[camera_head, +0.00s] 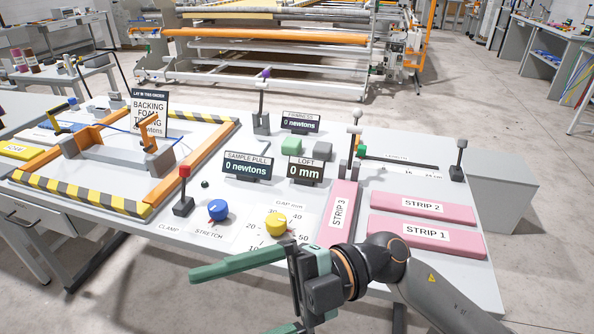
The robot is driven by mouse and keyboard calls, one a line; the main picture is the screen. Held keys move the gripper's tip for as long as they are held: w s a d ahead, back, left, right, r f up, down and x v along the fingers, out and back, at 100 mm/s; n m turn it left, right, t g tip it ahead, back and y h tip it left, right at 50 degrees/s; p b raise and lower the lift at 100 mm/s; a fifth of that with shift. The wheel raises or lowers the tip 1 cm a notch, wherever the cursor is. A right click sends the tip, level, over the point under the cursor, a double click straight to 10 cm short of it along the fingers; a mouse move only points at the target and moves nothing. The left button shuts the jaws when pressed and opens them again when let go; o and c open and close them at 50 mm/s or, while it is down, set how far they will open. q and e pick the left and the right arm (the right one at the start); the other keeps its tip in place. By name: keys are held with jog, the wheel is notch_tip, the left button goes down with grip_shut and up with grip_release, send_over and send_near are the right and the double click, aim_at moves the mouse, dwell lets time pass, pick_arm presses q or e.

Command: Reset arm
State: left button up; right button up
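My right arm comes in from the lower right, over the front edge of the table. Its gripper (232,302) points left with two green fingers spread wide apart. The lower finger is partly cut off by the bottom edge of the picture. Nothing shows between the fingers. The upper finger is in front of the table's near edge, below the yellow dial (276,223) in the picture. My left arm and gripper are not in view.
The table holds a red-knobbed lever (184,190), a blue dial (218,209), a pull display (247,167) and a loft display (305,170). Pink strips (423,207) lie on the right. A striped frame (85,194) is at left. Floor in front is partly clear.

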jog(key=w+d+m+t+y+p, duration=0.1)
jog(key=w+d+m+t+y, duration=0.15)
jog(key=w+m+t, duration=0.4)
jog(key=w+d+m+t+y, duration=0.1)
jog(key=w+m+t+y, duration=0.3)
jog(key=m+t, duration=0.4)
jog(key=w+d+f+m+t+h+p, duration=0.1)
jog(key=w+d+f+m+t+h, duration=0.2)
jog(key=d+f+m+t+h, duration=0.25)
jog(key=w+d+f+m+t+h, duration=0.3)
jog(key=d+f+m+t+h, duration=0.1)
jog(key=f+m+t+h, duration=0.25)
jog(key=s+d+f+m+g+h, duration=0.2)
jog(key=s+f, duration=0.3)
jog(key=f, duration=0.4)
jog(key=s+d+f+m+g+h, duration=0.2)
jog(key=s+d+f+g+h, duration=0.1)
jog(key=f, duration=0.6)
jog(key=s+d+f+m+g+h+p, duration=0.1)
jog(key=s+d+f+m+g+h, duration=0.1)
jog(key=s+d+f, duration=0.4)
notch_tip(320, 180, down, 3)
jog(key=s+g+h, duration=0.1)
jog(key=s+h, duration=0.1)
jog(key=shift+g+h, duration=0.35)
